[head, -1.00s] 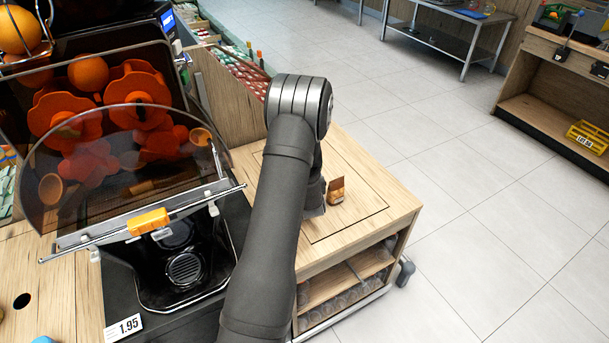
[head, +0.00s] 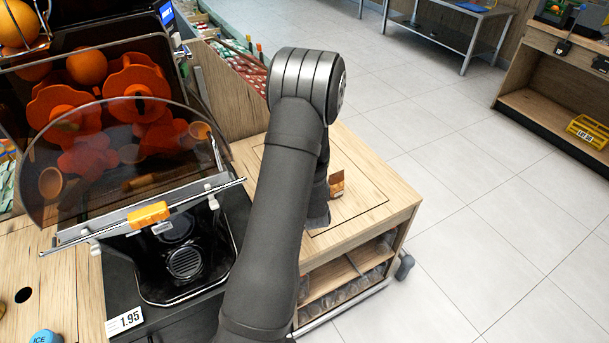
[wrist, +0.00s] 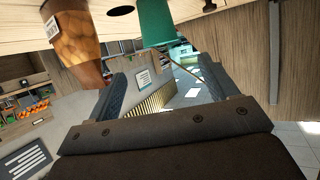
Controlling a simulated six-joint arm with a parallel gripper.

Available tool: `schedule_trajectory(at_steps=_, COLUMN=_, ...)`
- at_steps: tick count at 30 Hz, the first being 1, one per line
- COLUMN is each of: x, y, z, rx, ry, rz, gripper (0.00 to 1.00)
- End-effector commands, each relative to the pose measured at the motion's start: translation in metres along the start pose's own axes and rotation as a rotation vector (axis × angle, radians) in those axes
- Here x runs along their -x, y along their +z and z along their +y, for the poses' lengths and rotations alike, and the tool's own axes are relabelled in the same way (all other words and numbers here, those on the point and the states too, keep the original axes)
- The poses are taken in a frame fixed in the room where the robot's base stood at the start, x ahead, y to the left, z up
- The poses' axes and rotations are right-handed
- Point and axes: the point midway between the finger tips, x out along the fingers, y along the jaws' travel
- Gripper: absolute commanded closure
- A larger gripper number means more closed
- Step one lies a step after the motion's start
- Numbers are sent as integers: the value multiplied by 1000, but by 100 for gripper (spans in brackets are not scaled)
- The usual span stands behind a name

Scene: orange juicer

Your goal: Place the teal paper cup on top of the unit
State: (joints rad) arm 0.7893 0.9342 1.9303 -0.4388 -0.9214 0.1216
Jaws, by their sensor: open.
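The teal paper cup (wrist: 156,22) shows at the top of the wrist view, against the edge of a wooden counter; its upper part is cut off by the frame. My gripper (wrist: 162,82) is open in the wrist view, with one dark finger on each side and nothing between them. The cup lies beyond the fingertips, apart from them. I do not make out the cup in the head view, where my arm hides the gripper. A wooden unit (head: 375,178) with a flat top stands right of the juicer; I cannot tell if it is the unit named.
An amber container (wrist: 78,45) with a label is left of the cup in the wrist view. The orange juicer (head: 150,285) stands left of my arm. A small brown packet (head: 337,185) sits on the wooden top. A blue ICE lid (head: 46,337) is at bottom left.

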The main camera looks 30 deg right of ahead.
Motion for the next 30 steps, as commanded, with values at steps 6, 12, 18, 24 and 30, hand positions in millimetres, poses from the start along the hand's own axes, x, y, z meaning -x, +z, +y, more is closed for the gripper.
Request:
schedule_trajectory(at_steps=6, x=32, y=6, z=9, rx=1, ry=-14, rz=37, gripper=21)
schedule_trajectory(at_steps=12, x=16, y=5, z=7, rx=5, ry=-22, rz=45, gripper=21)
schedule_trajectory(at_steps=18, x=-28, y=3, z=6, rx=5, ry=-22, rz=45, gripper=21)
schedule_trajectory(at_steps=24, x=-67, y=1, z=5, rx=4, ry=-21, rz=46, gripper=21)
schedule_trajectory(at_steps=30, x=-85, y=0, z=5, rx=3, ry=-20, rz=45, gripper=21)
